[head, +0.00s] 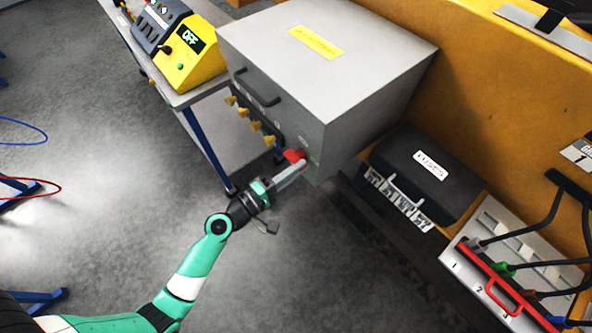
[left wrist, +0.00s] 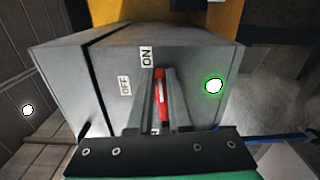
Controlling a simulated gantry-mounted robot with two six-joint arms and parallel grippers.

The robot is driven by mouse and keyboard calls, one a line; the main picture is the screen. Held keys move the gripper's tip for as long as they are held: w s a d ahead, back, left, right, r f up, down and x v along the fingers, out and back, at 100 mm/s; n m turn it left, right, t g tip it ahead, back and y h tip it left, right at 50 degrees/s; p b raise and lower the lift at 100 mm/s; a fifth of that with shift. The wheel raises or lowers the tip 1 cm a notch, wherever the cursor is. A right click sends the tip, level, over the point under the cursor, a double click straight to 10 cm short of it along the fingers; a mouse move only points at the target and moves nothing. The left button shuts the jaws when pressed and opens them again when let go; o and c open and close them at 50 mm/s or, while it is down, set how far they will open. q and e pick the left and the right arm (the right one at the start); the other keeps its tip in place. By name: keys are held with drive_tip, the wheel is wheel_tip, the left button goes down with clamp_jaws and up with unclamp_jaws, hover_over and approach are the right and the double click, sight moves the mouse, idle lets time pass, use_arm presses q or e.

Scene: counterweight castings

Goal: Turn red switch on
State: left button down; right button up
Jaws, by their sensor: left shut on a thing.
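The red switch (head: 294,156) is on the face of a grey metal box (head: 325,50), near its lower right corner in the head view. My left gripper (head: 300,167) reaches it from the lower left and is shut on it. In the left wrist view the red switch (left wrist: 160,92) stands between the two fingers of the gripper (left wrist: 161,82), its lever close to upright. The ON label (left wrist: 146,56) is just above and left of its upper end; the OFF label (left wrist: 125,86) is to its left. A round light (left wrist: 214,86) right of the switch glows with a green rim. My right gripper is not in view.
A yellow console reading OFF (head: 195,55) stands on a table at upper left. A black box (head: 425,175) and a cable panel (head: 500,270) are at right. The floor around my arm is clear.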

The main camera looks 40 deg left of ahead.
use_arm(q)
drive_tip(key=shift+f+m, duration=0.1)
drive_tip(key=shift+m, duration=0.4)
drive_tip(key=c, duration=0.8)
unclamp_jaws()
drive_tip(key=shift+c, duration=0.2)
drive_tip(key=s+a+b, duration=0.1)
drive_tip(key=s+b, duration=0.1)
drive_tip(key=s, duration=0.9)
drive_tip(key=shift+s, duration=0.3)
